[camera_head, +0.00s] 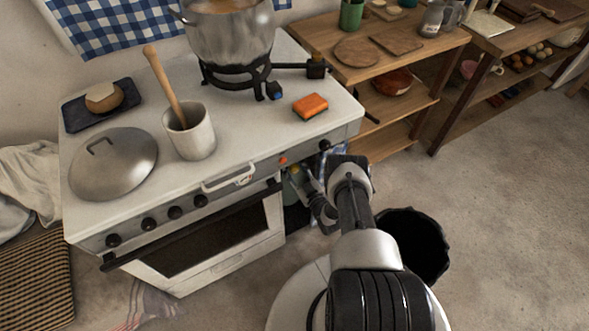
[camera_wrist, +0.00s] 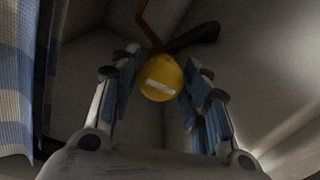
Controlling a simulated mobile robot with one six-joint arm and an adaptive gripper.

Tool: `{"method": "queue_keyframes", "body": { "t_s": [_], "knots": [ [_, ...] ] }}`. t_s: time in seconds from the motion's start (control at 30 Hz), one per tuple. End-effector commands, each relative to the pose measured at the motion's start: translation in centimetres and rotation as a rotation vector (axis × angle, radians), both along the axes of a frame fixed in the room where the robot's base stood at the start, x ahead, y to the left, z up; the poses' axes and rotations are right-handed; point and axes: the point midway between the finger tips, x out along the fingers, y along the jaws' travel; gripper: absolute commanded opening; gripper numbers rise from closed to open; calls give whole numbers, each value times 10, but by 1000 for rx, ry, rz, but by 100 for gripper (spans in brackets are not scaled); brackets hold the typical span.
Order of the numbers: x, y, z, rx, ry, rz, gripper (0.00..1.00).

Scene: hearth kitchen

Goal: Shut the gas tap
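The gas tap looks to be a round yellow knob (camera_wrist: 160,78) with a pale bar across its face, lying roughly level in the wrist view. A brownish pipe rises behind it. My gripper (camera_wrist: 160,80) is open, with one blue-padded finger on each side of the knob. Whether either pad touches it I cannot tell. In the head view my gripper (camera_head: 305,182) reaches low beside the right end of the white stove (camera_head: 245,135). The tap is mostly hidden there by the gripper and the stove edge.
A blue checked cloth (camera_wrist: 18,80) hangs close at the left in the wrist view. A dark piece (camera_wrist: 195,38) extends right behind the knob. A black bin (camera_head: 415,245) stands right of my arm. Wooden shelves (camera_head: 390,60) stand beyond. A pot (camera_head: 232,35) sits on the burner.

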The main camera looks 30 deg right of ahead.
Motion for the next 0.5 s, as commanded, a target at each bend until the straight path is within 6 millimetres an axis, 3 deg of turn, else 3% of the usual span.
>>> {"method": "queue_keyframes", "body": {
  "t_s": [0.5],
  "knots": [
    [0, 0, 0, 0, 0, 0, 9]
  ]
}}
